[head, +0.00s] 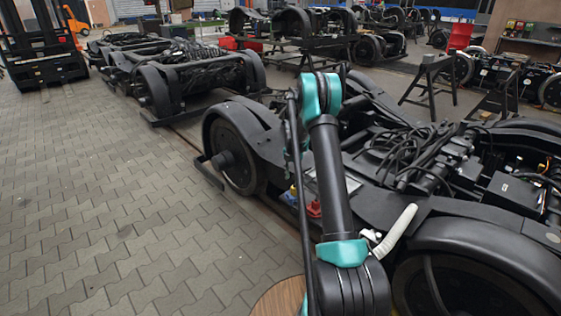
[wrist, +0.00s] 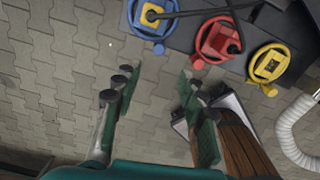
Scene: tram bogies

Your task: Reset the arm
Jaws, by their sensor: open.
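My gripper (wrist: 158,80) shows in the wrist view with its two green-padded fingers spread apart. Nothing is between them; grey paving shows through the gap. My arm (head: 332,170) rises in the middle of the head view, bent at a teal joint near the top. The gripper itself cannot be made out in the head view. In the wrist view, a blue handwheel (wrist: 136,24), a red handwheel (wrist: 216,40) and a yellow handwheel (wrist: 270,66) lie beyond the fingertips, apart from them.
A bogie (head: 262,150) stands close behind and right of my arm. A white corrugated hose (wrist: 292,135) is at the right. A round wooden surface (head: 280,299) is at the bottom. More bogies and a forklift (head: 40,45) stand farther back. Paving (head: 95,190) at left is clear.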

